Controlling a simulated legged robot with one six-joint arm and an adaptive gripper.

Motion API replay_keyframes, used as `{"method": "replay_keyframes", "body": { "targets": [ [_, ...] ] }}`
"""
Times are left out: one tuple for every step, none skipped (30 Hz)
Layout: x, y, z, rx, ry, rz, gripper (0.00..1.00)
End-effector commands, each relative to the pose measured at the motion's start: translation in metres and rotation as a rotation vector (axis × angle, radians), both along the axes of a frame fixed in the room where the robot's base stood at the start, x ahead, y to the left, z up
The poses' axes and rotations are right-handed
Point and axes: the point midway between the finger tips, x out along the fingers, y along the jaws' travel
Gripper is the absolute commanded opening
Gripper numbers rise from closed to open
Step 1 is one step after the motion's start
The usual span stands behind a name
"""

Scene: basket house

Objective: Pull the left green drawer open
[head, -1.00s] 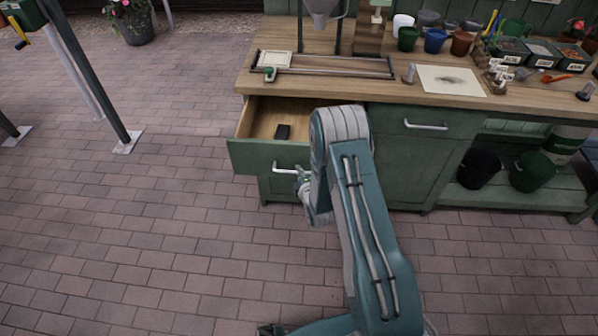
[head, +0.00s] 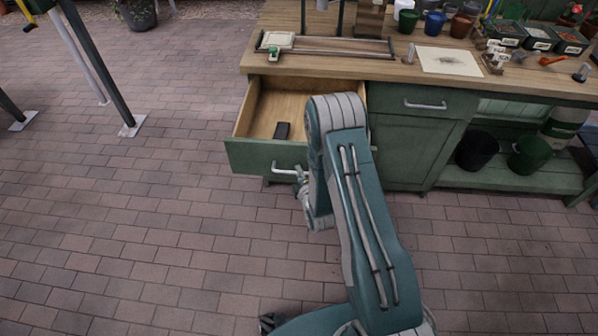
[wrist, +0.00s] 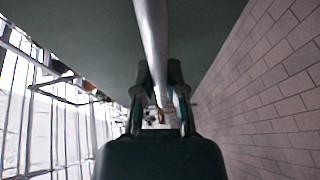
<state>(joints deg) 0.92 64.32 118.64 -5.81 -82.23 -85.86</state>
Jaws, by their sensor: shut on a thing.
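The left green drawer (head: 249,156) stands pulled out from the workbench in the head view. My gripper (head: 301,176) is at the right part of the drawer's metal handle (head: 284,171), mostly hidden behind my arm. In the wrist view the handle bar (wrist: 152,45) runs down between the fingers of my gripper (wrist: 162,98), which are shut on it. The green drawer front (wrist: 85,40) fills the upper part of that view.
The right drawer (head: 425,104) is shut. A paper sheet (head: 448,61), pots and trays stand on the wooden worktop (head: 400,72). Two dark buckets sit on the lower shelf at right. Metal legs (head: 100,70) stand on the left. The brick floor (head: 150,230) in front is clear.

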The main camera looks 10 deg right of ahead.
Motion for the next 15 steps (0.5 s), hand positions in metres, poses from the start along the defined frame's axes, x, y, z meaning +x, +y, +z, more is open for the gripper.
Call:
{"method": "replay_keyframes", "body": {
  "targets": [
    [-0.0035,-0.0001,-0.0057,-0.001,0.018,-0.001,0.00],
    [-0.0035,-0.0002,-0.0059,-0.001,0.018,-0.001,0.00],
    [-0.0035,-0.0002,-0.0059,-0.001,0.018,-0.001,0.00],
    [-0.0035,-0.0002,-0.0059,-0.001,0.018,-0.001,0.29],
    [-0.0035,-0.0002,-0.0058,-0.001,0.018,-0.001,0.42],
    [-0.0033,-0.0002,-0.0054,-0.001,0.017,-0.001,0.51],
    [-0.0030,-0.0002,-0.0049,0.000,0.015,-0.001,0.51],
    [-0.0027,-0.0003,-0.0045,0.000,0.014,-0.001,0.51],
    [-0.0023,-0.0003,-0.0041,0.000,0.012,-0.001,0.51],
    [-0.0021,-0.0003,-0.0036,0.000,0.011,0.000,0.51],
    [-0.0019,-0.0003,-0.0032,0.000,0.010,0.000,0.51],
    [-0.0018,-0.0003,-0.0027,-0.001,0.009,0.000,0.51],
    [-0.0017,-0.0002,-0.0024,-0.001,0.008,0.000,0.51],
    [-0.0016,-0.0003,-0.0022,-0.001,0.007,0.000,0.51],
    [-0.0016,-0.0003,-0.0019,-0.001,0.007,0.000,0.51]
  ]
}}
